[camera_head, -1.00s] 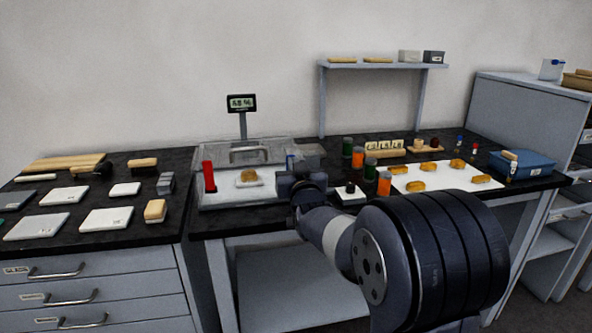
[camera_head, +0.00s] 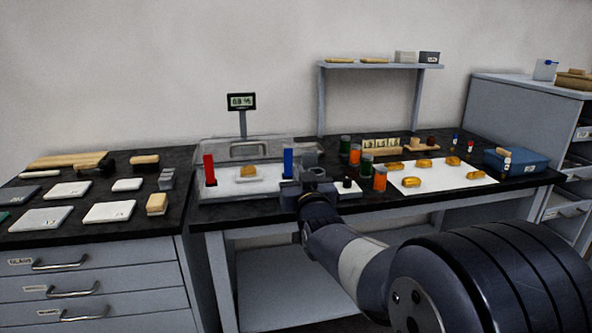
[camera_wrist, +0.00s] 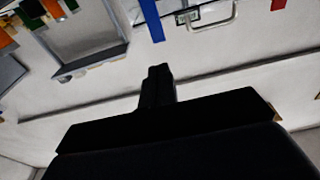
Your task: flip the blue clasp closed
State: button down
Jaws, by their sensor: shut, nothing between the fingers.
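The blue clasp (camera_head: 288,163) stands upright at the front right of a clear-walled case (camera_head: 228,196). It also shows as a blue bar at the top of the wrist view (camera_wrist: 151,20). A matching red clasp (camera_head: 209,170) stands upright at the case's front left. A golden fragment (camera_head: 248,171) sits inside on a white support. My gripper (camera_head: 297,188) is just in front of the blue clasp's lower end, over the bench's front part. In the wrist view its fingers (camera_wrist: 160,75) are together and empty, apart from the clasp in the picture. Any contact lower down is hidden.
Green and orange jars (camera_head: 380,178) stand close right of my gripper, with a small dark-topped block (camera_head: 346,186) between. A white sheet (camera_head: 439,184) with several golden pieces lies farther right. A display (camera_head: 241,101) rises behind the case. Pale tiles (camera_head: 108,212) cover the left counter.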

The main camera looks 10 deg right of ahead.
jog(key=shift+s, duration=2.5)
